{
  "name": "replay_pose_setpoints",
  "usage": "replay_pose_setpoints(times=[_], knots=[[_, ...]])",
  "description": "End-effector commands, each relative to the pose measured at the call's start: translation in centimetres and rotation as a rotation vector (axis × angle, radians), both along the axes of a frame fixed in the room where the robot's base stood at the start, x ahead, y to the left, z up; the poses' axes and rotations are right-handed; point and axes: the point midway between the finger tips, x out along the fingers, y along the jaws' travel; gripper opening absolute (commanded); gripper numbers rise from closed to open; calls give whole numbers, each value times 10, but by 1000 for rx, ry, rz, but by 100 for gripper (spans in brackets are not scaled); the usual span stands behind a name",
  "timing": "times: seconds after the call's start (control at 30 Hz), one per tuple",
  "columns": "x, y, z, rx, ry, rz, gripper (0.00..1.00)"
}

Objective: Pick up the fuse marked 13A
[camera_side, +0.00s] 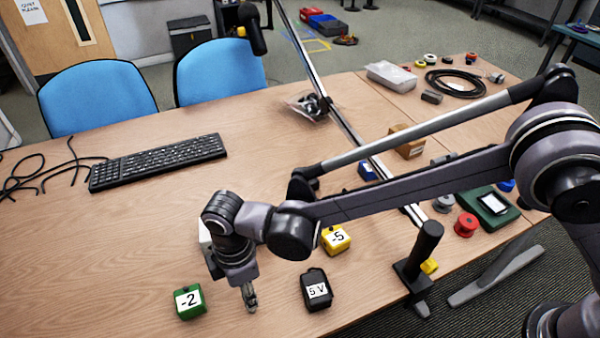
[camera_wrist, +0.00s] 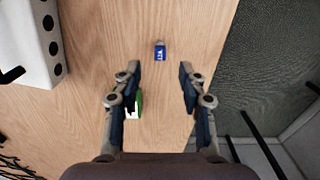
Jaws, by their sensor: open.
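A small blue piece with a white marking (camera_wrist: 160,50) lies on the table in the wrist view, ahead of the gap between my fingers. Its marking is too small to read surely as 13A. I cannot pick it out in the side view. My gripper (camera_side: 250,298) points down, low over the table near its front edge. In the wrist view my gripper (camera_wrist: 160,75) is open, its two fingers well apart with nothing held between them.
A green block marked -2 (camera_side: 188,302) is left of my gripper; a black 5 V block (camera_side: 316,289) and yellow -5 block (camera_side: 336,238) are right. A white box with dark holes (camera_wrist: 35,40) stands nearby. A keyboard (camera_side: 158,161) lies farther back.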

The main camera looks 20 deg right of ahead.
Motion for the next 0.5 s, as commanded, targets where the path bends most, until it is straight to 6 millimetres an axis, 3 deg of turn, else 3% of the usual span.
replay_pose_setpoints(times=[0.27,0.5], knots=[[0,0,-21,1,0,-2,42],[0,4,-53,1,-1,-1,42]])
